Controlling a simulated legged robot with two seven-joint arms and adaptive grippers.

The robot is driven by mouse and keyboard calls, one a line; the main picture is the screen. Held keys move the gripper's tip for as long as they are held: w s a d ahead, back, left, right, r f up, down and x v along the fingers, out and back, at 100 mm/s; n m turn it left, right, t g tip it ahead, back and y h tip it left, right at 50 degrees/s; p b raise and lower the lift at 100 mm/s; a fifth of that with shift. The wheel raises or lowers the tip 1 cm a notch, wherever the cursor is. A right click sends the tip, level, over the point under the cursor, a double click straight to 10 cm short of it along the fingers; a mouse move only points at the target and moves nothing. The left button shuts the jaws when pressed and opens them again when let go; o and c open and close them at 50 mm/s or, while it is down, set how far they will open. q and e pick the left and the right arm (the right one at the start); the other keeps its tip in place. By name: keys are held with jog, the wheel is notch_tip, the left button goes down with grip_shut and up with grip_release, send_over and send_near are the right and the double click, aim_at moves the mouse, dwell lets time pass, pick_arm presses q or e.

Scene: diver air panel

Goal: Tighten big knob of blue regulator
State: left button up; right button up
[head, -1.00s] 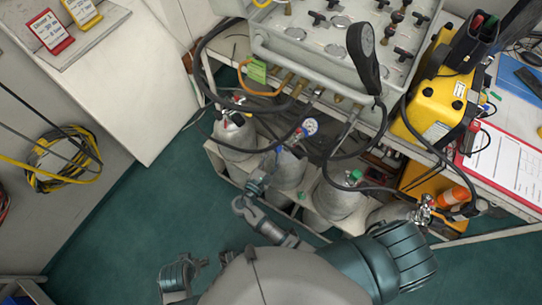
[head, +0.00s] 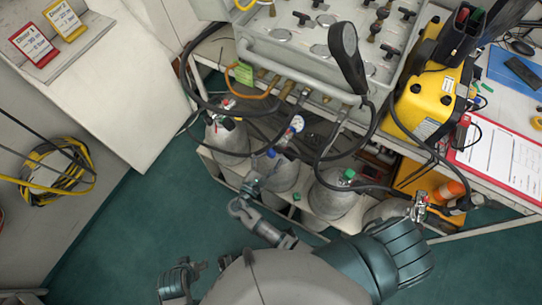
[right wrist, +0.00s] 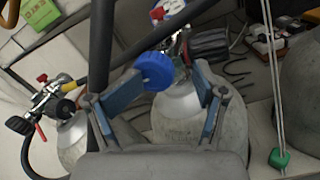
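The blue knob (right wrist: 157,72) shows in the right wrist view, above the shoulder of a grey cylinder (right wrist: 218,122). It also shows small in the head view (head: 272,153), above the middle cylinder. My right gripper (right wrist: 172,82) is open, with its two blue-padded fingers apart. The knob is at the tip of the left-hand finger, within the gap; I cannot tell whether they touch. In the head view my right gripper (head: 256,178) is just below the knob. My left gripper (head: 180,280) is low at the left, away from the cylinders; its opening is unclear.
A cylinder with red-handled valve (head: 226,135) stands left, and a green-capped cylinder (head: 338,195) stands right. Black hoses hang around them. A white gauge (head: 297,123) is close above the knob. The air panel (head: 290,65) overhangs the cylinders. Green floor (head: 110,245) is clear at left.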

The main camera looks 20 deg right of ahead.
jog(key=shift+a, duration=0.4)
jog(key=v, duration=0.7)
jog(key=shift+a, duration=0.3)
jog(key=shift+s+d+f, duration=0.1)
jog(key=shift+d, duration=0.25)
